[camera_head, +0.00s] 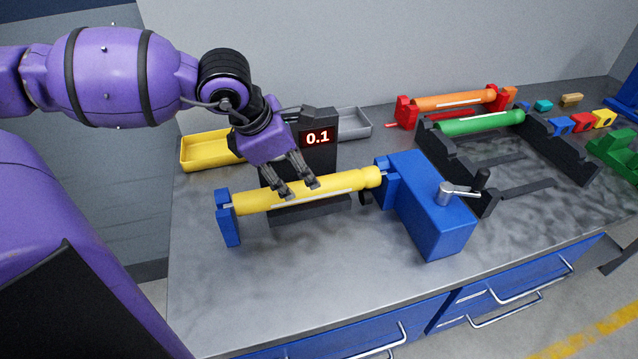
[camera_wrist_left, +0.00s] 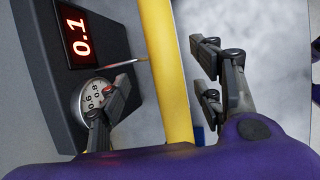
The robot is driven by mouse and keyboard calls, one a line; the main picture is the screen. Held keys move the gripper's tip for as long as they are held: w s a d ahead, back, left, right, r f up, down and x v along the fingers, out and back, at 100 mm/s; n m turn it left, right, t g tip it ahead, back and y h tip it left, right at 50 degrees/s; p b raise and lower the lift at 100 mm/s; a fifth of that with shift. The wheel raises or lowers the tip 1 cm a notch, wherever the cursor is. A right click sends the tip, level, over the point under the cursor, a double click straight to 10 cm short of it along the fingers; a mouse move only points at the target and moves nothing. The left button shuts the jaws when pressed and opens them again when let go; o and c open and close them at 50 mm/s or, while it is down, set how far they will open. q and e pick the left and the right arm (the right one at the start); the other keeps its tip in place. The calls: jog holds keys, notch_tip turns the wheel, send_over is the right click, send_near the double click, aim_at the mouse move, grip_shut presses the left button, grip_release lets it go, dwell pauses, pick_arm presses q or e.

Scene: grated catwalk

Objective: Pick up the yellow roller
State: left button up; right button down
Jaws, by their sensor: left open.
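The yellow roller (camera_head: 340,183) lies level between a blue end stand (camera_head: 228,222) on its left and a blue block-shaped drive unit (camera_head: 436,225) on its right. A pale stripe runs along its side. My left gripper (camera_head: 300,190) is at the roller, near its middle, pointing down with its fingers apart. In the left wrist view the roller (camera_wrist_left: 166,70) passes between the open fingers of the left gripper (camera_wrist_left: 160,110), with a visible gap on the right side. Whether the fingers touch it I cannot tell. My right gripper does not show.
A black gauge with a red display (camera_head: 318,138) reading 0.1 stands just behind the roller. A yellow tray (camera_head: 208,150) and a grey tray (camera_head: 354,124) lie behind. A green roller (camera_head: 482,122) and an orange roller (camera_head: 455,101) rest in holders at the right. The front-left worktop is bare.

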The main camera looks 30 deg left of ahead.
aim_at(304, 185)
pick_arm(q)
jog(key=x, duration=0.2)
jog(key=b+x, duration=0.1)
jog(key=x, duration=0.3)
jog(key=shift+s+d+f, duration=0.15)
jog(key=shift+d+f, duration=0.1)
jog(key=shift+f, duration=0.6)
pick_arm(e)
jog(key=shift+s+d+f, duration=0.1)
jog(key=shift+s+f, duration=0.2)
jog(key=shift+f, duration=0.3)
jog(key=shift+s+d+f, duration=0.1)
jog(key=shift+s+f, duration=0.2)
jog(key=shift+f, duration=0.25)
pick_arm(q)
jog(key=c, duration=1.3)
jog(key=shift+r, duration=0.1)
grip_shut()
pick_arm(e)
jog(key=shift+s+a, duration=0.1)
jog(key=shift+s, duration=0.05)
